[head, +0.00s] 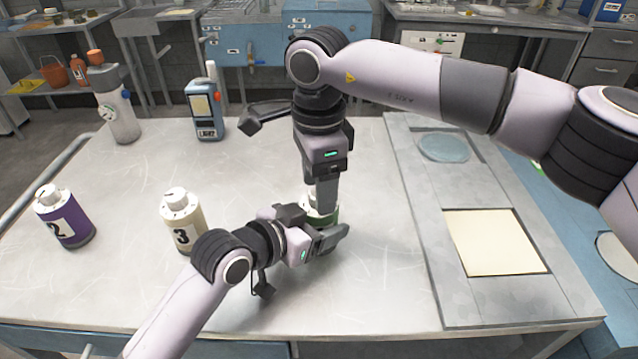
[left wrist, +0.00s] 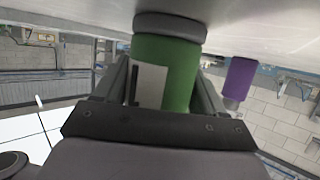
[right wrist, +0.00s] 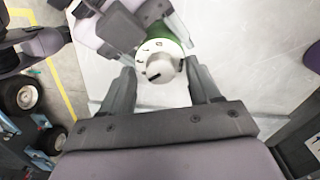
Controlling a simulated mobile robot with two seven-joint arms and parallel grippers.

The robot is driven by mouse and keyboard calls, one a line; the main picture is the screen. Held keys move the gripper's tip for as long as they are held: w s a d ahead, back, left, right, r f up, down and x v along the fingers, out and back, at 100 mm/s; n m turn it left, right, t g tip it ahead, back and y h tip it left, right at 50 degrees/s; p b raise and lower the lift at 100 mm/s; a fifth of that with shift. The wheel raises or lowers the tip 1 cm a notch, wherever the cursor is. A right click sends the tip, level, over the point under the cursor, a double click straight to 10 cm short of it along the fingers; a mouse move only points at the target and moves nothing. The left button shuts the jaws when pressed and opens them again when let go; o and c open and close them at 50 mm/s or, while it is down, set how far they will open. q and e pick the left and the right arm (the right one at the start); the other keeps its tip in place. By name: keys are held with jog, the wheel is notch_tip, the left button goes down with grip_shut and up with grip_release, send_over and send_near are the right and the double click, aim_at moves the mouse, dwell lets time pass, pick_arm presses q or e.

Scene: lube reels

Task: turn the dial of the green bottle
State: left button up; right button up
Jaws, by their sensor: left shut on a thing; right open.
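The green bottle (head: 331,217) stands on the table in the middle of the head view, mostly hidden behind my grippers. Its green body with a white label fills the space between the left fingers in the left wrist view (left wrist: 168,78). My left gripper (head: 328,238) is shut on the bottle's body from the side. My right gripper (head: 322,200) points down from above the bottle. In the right wrist view its open fingers (right wrist: 160,85) stand on both sides of the white cap with the grey dial (right wrist: 159,68), apart from it.
A cream bottle marked 3 (head: 184,222) and a purple bottle marked 2 (head: 65,217) stand to the left. A grey-blue handheld device (head: 206,112) and a white bottle (head: 117,108) stand farther back. A raised panel with a cream square (head: 493,242) lies at right.

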notch_tip(320, 180, up, 12)
jog(key=shift+f, duration=0.25)
dwell(0.3)
pick_arm(q)
jog(key=o, duration=1.3)
jog(key=shift+o, duration=0.2)
